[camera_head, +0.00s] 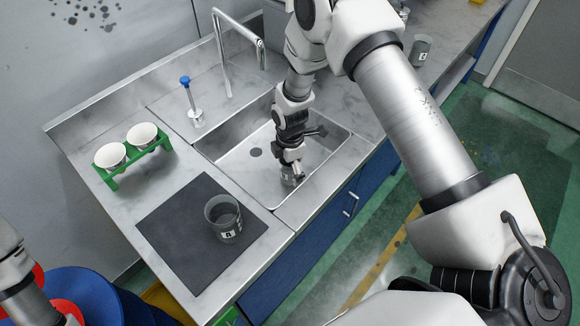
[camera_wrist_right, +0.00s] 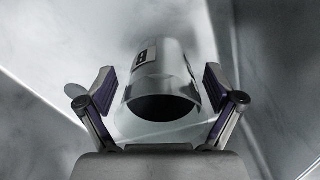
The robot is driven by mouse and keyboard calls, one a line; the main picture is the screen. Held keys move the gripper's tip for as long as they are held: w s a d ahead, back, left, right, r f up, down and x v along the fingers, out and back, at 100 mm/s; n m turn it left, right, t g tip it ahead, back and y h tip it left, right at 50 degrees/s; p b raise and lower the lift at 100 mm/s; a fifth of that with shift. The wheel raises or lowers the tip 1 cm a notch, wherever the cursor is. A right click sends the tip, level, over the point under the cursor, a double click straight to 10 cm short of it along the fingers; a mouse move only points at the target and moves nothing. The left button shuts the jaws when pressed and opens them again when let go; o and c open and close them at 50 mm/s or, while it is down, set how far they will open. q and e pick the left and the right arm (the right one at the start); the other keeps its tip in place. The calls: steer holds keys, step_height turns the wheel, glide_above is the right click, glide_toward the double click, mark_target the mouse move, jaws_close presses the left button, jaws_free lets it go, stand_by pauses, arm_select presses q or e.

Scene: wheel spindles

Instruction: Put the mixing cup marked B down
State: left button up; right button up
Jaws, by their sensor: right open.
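My right gripper (camera_head: 291,167) reaches down into the sink, with its fingers open. A grey, see-through mixing cup (camera_head: 290,180) is at the fingers, low in the sink. In the right wrist view the cup (camera_wrist_right: 162,85) is between the spread fingers of the gripper (camera_wrist_right: 158,78), with gaps on both sides. A third grey cup (camera_head: 421,50) stands on the counter beyond the sink. My left gripper is not in view.
The steel sink (camera_head: 238,160) has a tall tap (camera_head: 221,50) behind it. A blue-topped dispenser (camera_head: 189,100) stands beside it. A green rack (camera_head: 152,153) holds two white cups at the left. The mat is clear around its cup.

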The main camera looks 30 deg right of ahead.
steer(key=shift+r, duration=0.4)
step_height(320, 180, up, 11)
steer(key=b, duration=0.2)
steer(key=shift+r, duration=0.15)
